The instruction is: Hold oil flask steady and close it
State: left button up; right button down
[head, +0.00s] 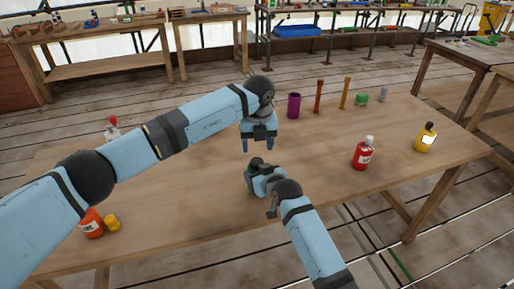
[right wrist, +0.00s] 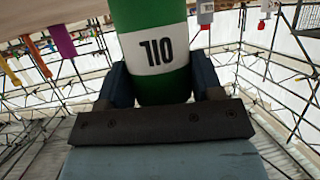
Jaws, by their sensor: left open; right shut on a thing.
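The oil flask is green with a white band reading OIL (right wrist: 152,50). It fills the top middle of the right wrist view. My right gripper (right wrist: 161,82) is shut on it, a finger on each side. In the head view the right gripper (head: 254,174) is near the middle of the table, and only a small dark green part of the flask (head: 257,162) shows. My left gripper (head: 259,146) is open and empty, fingers pointing down, just above and behind the flask. I cannot make out the flask's mouth or a cap on it.
On the wooden table (head: 330,195) stand a red bottle (head: 362,156) and a yellow bottle (head: 425,139) at right. A purple cup (head: 293,106), orange and yellow sticks and small blocks line the back.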

aim_at(257, 161)
pick_arm(q)
notch_tip(257, 161, up, 2)
jog(key=shift+n, duration=1)
pick_arm(e)
jog(key=shift+r, duration=0.1)
pick_arm(q)
jog(key=shift+w+f, duration=0.1)
jog(key=shift+f, duration=3.95)
jog(key=c, duration=0.9)
jog(key=shift+m, duration=1.7)
jog(key=shift+c, duration=0.2)
jog(key=o, duration=1)
